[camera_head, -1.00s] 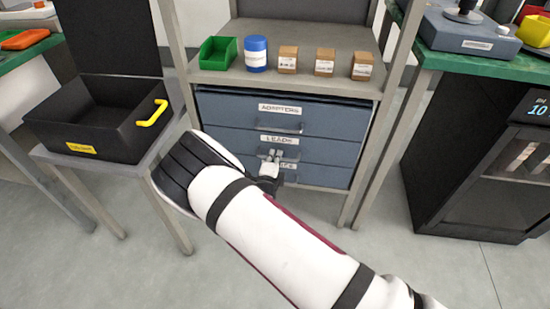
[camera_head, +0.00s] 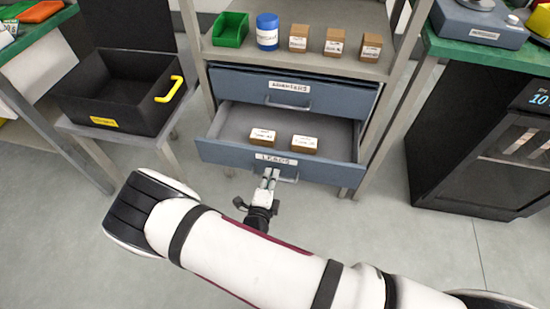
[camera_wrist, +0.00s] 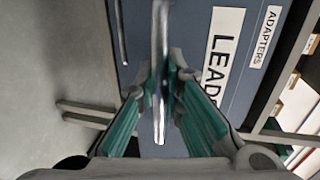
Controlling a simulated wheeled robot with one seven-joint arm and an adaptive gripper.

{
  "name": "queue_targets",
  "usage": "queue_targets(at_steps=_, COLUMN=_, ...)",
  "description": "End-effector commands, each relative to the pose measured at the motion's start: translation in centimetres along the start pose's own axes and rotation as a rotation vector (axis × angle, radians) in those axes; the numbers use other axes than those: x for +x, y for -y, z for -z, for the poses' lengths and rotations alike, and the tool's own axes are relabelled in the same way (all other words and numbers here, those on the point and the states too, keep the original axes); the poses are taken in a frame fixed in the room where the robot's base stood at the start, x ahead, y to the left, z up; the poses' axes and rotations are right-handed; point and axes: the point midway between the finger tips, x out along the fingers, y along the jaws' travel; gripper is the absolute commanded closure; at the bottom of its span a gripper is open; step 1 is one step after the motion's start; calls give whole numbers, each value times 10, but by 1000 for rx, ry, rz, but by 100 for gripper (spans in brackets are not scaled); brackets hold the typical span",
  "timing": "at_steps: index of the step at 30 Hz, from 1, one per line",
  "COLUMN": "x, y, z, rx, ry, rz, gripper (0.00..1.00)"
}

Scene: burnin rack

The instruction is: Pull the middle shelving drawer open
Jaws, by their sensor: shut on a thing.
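The middle drawer (camera_head: 225,153), labelled LEADS, stands well out from the shelving unit. Two small brown boxes with white labels, one on the left (camera_head: 262,136) and one on the right (camera_head: 304,144), lie inside it. My gripper (camera_head: 268,179) is at the drawer's front, shut on its metal bar handle (camera_head: 288,179). In the wrist view the handle (camera_wrist: 160,70) runs between the two green-padded fingers of my gripper (camera_wrist: 160,110). The top drawer (camera_head: 340,98), labelled ADAPTERS, is shut.
A green bin (camera_head: 231,29), a blue jar (camera_head: 267,30) and several small brown boxes stand on the shelf above. A black crate with a yellow handle (camera_head: 168,90) stands on a stand at left. A dark cabinet (camera_head: 470,130) is at right. Floor is clear in front.

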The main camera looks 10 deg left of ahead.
Motion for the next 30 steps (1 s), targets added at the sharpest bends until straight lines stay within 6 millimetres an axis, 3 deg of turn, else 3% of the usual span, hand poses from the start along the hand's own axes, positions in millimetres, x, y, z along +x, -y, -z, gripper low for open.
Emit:
queue_targets(at_steps=3, x=-19, y=-4, z=0, rx=-1, ry=2, rz=-2, gripper=100)
queue_targets(at_steps=9, x=-35, y=-8, z=0, rx=0, ry=0, rz=-2, gripper=100)
queue_targets(at_steps=23, x=-39, y=-10, z=0, rx=0, ry=0, rz=-3, gripper=100)
queue_targets(at_steps=24, x=-39, y=-10, z=0, rx=0, ry=0, rz=-3, gripper=85)
queue_targets(at_steps=26, x=-39, y=-9, z=0, rx=1, ry=0, rz=-2, gripper=71)
queue_targets(at_steps=30, x=-38, y=-9, z=0, rx=1, ry=0, rz=-1, gripper=71)
